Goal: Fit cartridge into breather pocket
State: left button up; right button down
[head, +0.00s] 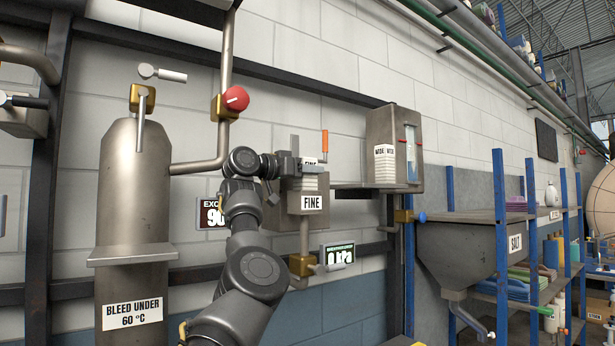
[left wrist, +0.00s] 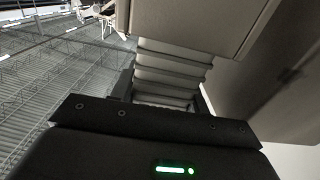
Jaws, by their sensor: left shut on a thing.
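The cartridge (head: 313,181) is a pale pleated block with a partly covered FINE label. My left gripper (head: 296,166) is shut on it from the left, at the wall. The breather pocket (head: 288,205) is a grey metal box with its own FINE label, directly below the cartridge. The cartridge's lower end meets the pocket's top edge in the head view; I cannot tell how deep it sits. My right gripper is out of view.
A second pleated cartridge (head: 384,170), labelled WIDE, stands in a grey holder (head: 408,128) to the right. A red knob (head: 236,99) and pipe are up left of my gripper. An orange-handled lever (head: 324,142) rises behind the cartridge. A pressure display (head: 340,254) hangs below.

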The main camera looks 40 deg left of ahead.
pick_arm(q)
jog(key=shift+f, duration=0.4)
jog(key=o, duration=1.1)
jog(key=shift+d, duration=0.1)
jog(key=shift+c, duration=0.2)
jog(key=shift+s+a+b, duration=0.2)
jog(key=shift+s+b, duration=0.15)
jog(key=b+v, duration=0.6)
jog(key=v, duration=0.5)
jog(key=shift+s, duration=0.15)
